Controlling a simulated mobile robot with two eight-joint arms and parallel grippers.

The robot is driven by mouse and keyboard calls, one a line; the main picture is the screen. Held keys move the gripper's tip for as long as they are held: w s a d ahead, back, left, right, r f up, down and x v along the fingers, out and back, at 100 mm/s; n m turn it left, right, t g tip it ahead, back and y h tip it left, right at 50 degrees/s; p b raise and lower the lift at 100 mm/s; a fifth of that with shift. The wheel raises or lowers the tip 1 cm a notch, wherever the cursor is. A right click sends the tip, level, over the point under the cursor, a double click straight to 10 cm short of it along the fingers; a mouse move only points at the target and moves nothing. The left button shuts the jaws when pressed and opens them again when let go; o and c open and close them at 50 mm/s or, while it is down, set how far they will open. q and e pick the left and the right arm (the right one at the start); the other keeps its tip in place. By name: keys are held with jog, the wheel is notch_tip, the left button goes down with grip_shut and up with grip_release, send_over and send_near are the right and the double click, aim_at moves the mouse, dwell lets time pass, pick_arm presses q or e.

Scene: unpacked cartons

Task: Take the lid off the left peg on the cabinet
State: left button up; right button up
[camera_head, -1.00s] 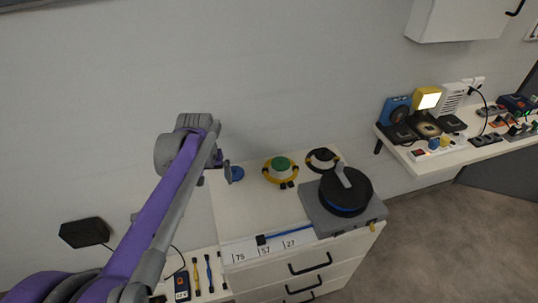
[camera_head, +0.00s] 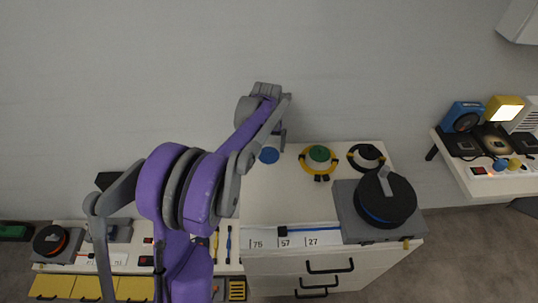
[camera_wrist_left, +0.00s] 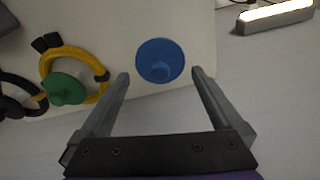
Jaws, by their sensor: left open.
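The cabinet (camera_head: 290,205) has a white top with three round items along its back edge. The left one is a round blue lid (camera_head: 269,156); any peg under it is hidden. My left gripper (camera_head: 281,141) is at the back edge of the cabinet, close to this lid. In the left wrist view the blue lid (camera_wrist_left: 160,50) with its small knob lies just ahead of and between the fingertips (camera_wrist_left: 159,76). The fingers are wide open and empty. I cannot tell the height gap. My right gripper is not in view.
A green knob inside a yellow ring (camera_head: 306,168) is in the middle, with a black ring (camera_head: 380,166) to its right. A grey box with a black round top (camera_head: 387,204) stands at the front right. A blue stick (camera_head: 310,229) lies along the front edge.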

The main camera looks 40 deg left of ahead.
aim_at(269, 149)
pick_arm(q)
jog(key=f, duration=0.3)
jog(key=shift+w+a+f, duration=0.15)
jog(key=shift+w+f, duration=0.1)
jog(key=shift+c, duration=0.2)
jog(key=c, duration=0.9)
jog(key=shift+r, duration=0.15)
